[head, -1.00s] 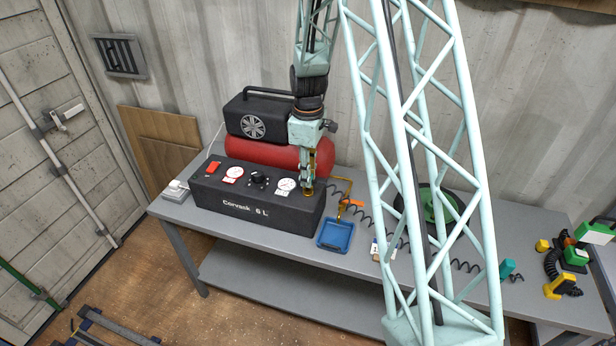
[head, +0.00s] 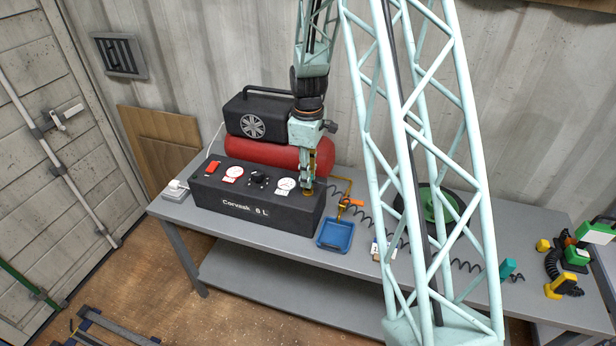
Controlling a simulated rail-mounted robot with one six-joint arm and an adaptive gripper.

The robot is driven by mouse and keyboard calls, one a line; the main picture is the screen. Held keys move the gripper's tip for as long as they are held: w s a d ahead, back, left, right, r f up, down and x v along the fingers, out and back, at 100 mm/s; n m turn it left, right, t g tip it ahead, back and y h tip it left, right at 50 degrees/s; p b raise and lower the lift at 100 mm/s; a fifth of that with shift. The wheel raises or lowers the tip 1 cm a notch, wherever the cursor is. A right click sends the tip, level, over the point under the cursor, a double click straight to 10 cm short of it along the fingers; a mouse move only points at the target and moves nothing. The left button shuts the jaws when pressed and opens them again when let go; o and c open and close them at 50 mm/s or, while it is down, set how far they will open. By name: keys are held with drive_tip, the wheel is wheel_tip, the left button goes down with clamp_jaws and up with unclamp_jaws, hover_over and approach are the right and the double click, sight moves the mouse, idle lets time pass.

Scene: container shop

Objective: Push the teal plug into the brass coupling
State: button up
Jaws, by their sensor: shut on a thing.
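My gripper (head: 307,184) points down at the right end of the black compressor box (head: 250,208), beside the white gauge. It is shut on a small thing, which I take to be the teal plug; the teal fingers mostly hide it. The brass coupling (head: 308,193) shows as a small brass part right at the fingertips, by the box's top right edge. I cannot tell whether the plug is inside it or only touching. A black coiled hose (head: 364,213) runs right from near the gripper to a teal piece (head: 507,268) on the bench.
A red tank (head: 262,152) and black motor housing stand behind the box. A brass pipe with an orange lever (head: 356,202) rises over a blue tray (head: 335,234) to the right. My lattice column blocks part of the bench. Green and yellow items (head: 575,256) stand far right.

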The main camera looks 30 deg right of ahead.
drive_tip(key=shift+f, duration=0.3)
drive_tip(key=o, duration=0.9)
wheel_tip(320, 180, up, 12)
idle(0.9)
idle(0.5)
